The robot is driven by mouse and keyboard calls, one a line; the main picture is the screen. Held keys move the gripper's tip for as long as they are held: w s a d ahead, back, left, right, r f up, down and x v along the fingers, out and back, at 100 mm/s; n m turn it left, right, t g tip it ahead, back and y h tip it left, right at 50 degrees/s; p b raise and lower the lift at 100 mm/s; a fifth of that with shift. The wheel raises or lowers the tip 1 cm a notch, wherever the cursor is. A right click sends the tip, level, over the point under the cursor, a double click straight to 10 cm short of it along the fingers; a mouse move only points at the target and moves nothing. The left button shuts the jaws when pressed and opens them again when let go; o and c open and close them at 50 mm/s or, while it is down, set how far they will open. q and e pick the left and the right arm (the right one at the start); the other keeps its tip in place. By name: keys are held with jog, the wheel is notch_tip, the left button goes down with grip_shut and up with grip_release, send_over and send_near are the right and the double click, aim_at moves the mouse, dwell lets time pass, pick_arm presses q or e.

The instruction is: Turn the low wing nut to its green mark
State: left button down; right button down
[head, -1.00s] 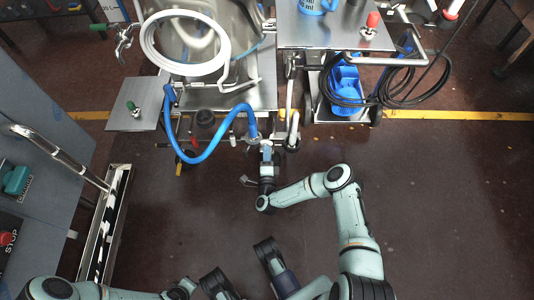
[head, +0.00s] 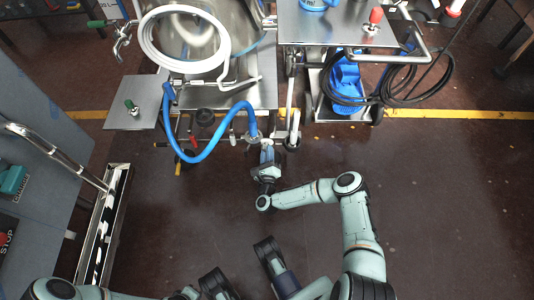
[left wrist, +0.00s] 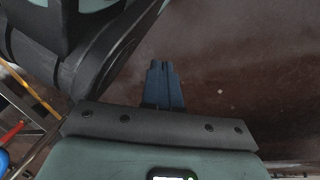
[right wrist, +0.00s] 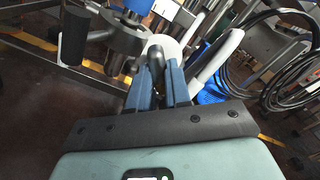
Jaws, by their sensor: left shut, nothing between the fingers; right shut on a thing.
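My right gripper (head: 267,152) is at the front of the steel machine, below the end of the blue hose. In the right wrist view its blue fingers (right wrist: 165,75) are closed around a small dark grey piece (right wrist: 155,54), which looks like a wing of the wing nut. The fingers hide most of it, and I cannot make out the green mark. My left gripper (left wrist: 164,82) is shut and empty over bare floor in the left wrist view.
The blue hose (head: 209,155) loops just left of my right gripper. A steel cart (head: 340,28) stands to the right, with coiled black cable (head: 420,98) and a blue part (head: 346,82) below. The floor in front is clear.

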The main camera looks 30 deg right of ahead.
pick_arm(q)
jog(key=shift+s+a+f, duration=0.1)
jog(key=shift+s+f, duration=0.2)
jog(key=shift+s, duration=0.15)
pick_arm(e)
jog(key=shift+w+d+r+m, duration=0.1)
jog(key=shift+r+m, duration=0.05)
jog(key=shift+m, duration=0.65)
jog(key=c, duration=1.1)
grip_release()
jog(key=shift+o, duration=0.2)
pick_arm(q)
jog(key=shift+f, duration=0.1)
